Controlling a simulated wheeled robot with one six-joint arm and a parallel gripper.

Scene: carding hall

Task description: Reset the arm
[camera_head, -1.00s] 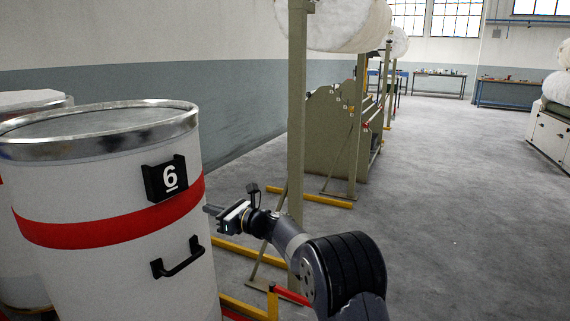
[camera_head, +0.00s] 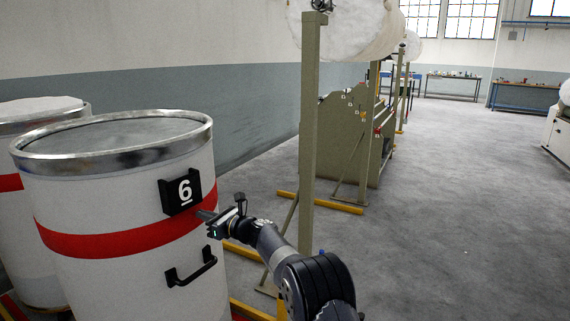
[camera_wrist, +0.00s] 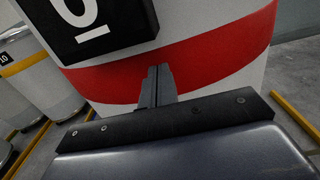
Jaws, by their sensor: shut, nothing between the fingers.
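My gripper (camera_head: 203,214) is shut and empty at the end of my arm, which reaches in from the lower right in the head view. It points at the side of a white drum (camera_head: 110,265) with a red band and a black number 6 plate (camera_head: 181,191). In the wrist view, the closed fingers (camera_wrist: 157,78) show in front of the drum's red band (camera_wrist: 215,58), just below the plate (camera_wrist: 95,22). I cannot tell whether the fingertips touch the drum.
A black handle (camera_head: 191,267) sticks out of the drum below the plate. Another drum (camera_head: 12,220) stands behind it at the left. A beige post (camera_head: 309,130) with yellow floor bars (camera_head: 335,204) stands just beyond my arm. The grey floor at the right (camera_head: 460,220) is clear.

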